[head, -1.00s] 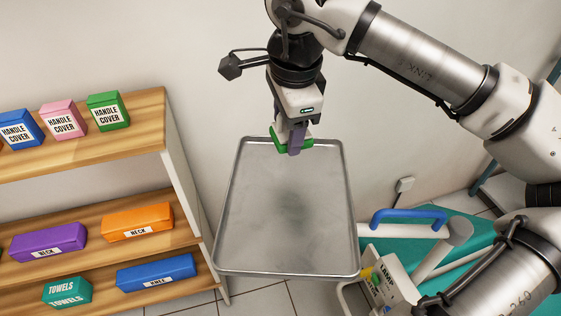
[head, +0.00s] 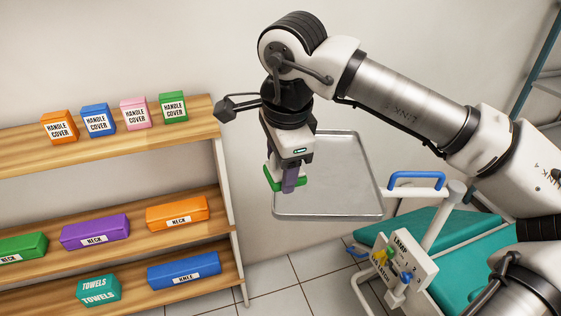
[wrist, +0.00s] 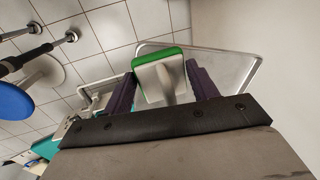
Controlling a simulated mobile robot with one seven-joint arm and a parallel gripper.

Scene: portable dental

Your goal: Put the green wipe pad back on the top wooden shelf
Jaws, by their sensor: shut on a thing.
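My gripper (head: 288,180) is shut on the green wipe pad (head: 272,180), a green block with a pale grey-white part on it. In the wrist view the pad (wrist: 161,60) sits between the two purple fingers of my gripper (wrist: 163,82). In the head view my gripper holds it in the air, in front of the left part of the metal tray and to the right of the shelf unit. The top wooden shelf (head: 60,143) is at the left, with its right end near my gripper. Part of the pad is hidden behind a finger.
Orange, blue, pink and green handle cover boxes (head: 134,113) stand on the top shelf. Bare wood shows along its front and at its right end. Lower shelves hold neck, towels and knee boxes. The metal tray (head: 345,205) is empty. A lamp control box (head: 403,260) stands lower right.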

